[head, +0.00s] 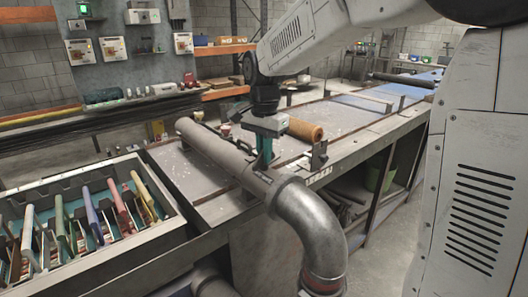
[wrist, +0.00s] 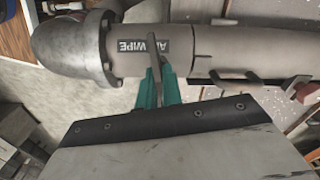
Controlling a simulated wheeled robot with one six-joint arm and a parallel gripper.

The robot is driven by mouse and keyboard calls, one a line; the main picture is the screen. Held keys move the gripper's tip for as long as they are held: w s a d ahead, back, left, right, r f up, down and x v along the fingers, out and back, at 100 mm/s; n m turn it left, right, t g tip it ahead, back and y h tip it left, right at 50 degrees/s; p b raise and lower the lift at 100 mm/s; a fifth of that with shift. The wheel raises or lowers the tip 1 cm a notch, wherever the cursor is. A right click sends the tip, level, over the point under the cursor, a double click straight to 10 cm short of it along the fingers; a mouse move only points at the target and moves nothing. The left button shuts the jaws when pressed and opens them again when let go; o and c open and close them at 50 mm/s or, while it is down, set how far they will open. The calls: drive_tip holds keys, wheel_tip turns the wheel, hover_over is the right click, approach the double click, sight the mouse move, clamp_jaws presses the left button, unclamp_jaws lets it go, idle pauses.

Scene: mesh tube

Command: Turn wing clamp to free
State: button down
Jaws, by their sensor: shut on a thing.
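A long grey tube (head: 225,158) lies across the bench and joins a metal elbow pipe (head: 312,220) at its near end. My gripper (head: 263,158) points down at the tube close to the elbow. In the wrist view, the teal fingers of my gripper (wrist: 158,82) are closed on a thin grey wing (wrist: 154,52), which looks like the wing clamp. The fingers hide the wing's lower part. In the head view I cannot make out the wing.
A black bracket (head: 318,157) stands on the bench edge right of my gripper. A brown roll (head: 305,130) lies behind it. A crate (head: 45,190) of coloured items stands at the left. In the wrist view, a metal bracket (wrist: 255,80) sits along the tube to the right.

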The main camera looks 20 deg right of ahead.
drive_tip(key=shift+m, duration=1.3)
drive_tip(key=c, duration=1.6)
unclamp_jaws()
drive_tip(key=shift+o, duration=0.2)
drive_tip(key=shift+r, duration=0.1)
wheel_tip(320, 180, up, 8)
drive_tip(key=shift+f, duration=0.15)
